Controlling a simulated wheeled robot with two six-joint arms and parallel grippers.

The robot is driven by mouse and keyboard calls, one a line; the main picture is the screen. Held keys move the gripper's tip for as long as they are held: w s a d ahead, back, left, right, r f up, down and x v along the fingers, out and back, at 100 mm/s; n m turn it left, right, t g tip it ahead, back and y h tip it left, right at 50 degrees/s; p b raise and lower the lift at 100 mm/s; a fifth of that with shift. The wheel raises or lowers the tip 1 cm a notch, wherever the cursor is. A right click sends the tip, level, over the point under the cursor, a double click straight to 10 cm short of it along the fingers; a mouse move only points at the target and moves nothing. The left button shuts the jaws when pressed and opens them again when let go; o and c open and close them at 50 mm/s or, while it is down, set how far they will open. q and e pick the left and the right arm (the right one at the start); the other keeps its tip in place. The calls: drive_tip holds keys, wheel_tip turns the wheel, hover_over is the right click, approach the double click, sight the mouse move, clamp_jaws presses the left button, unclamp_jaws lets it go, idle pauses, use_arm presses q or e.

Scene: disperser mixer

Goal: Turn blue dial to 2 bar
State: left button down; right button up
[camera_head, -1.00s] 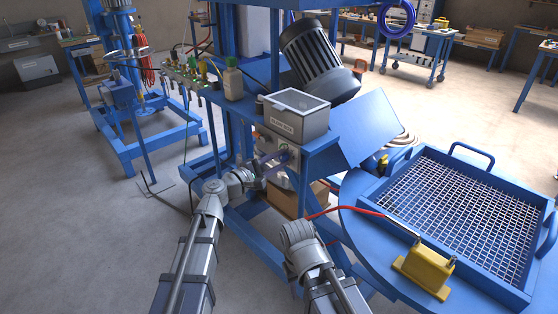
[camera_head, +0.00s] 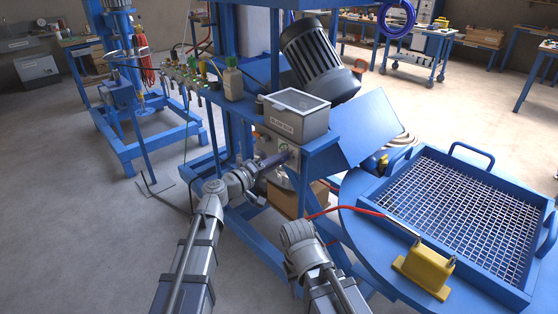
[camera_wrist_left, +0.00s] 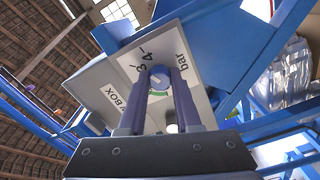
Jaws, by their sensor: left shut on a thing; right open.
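The blue dial (camera_wrist_left: 160,77) sits on a white-labelled panel, with "3", "4" and "bar" readable beside it in the left wrist view. A small green arc shows under it; the rest of the scale is hidden by my fingers. My left gripper (camera_wrist_left: 161,88) has one finger on each side of the dial and is shut on it. In the head view my left gripper (camera_head: 274,160) reaches the panel front below the grey box (camera_head: 297,115), and it covers most of the dial. My right arm's wrist is low in the middle; its fingers are not visible.
A blue round table holds a mesh tray (camera_head: 455,215) and a yellow block (camera_head: 424,268) with a red cable at the right. A cardboard box (camera_head: 288,197) stands under the panel. Bottles and valves (camera_head: 232,80) line the frame at upper left. Open floor lies at left.

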use_arm(q)
drive_tip(key=shift+m, duration=0.6)
drive_tip(key=shift+s, duration=0.1)
drive_tip(key=c, duration=0.6)
unclamp_jaws()
drive_tip(key=shift+a, duration=0.1)
drive_tip(key=v, duration=0.7)
drive_tip(key=shift+s+a, duration=0.2)
drive_tip(key=shift+s, duration=0.05)
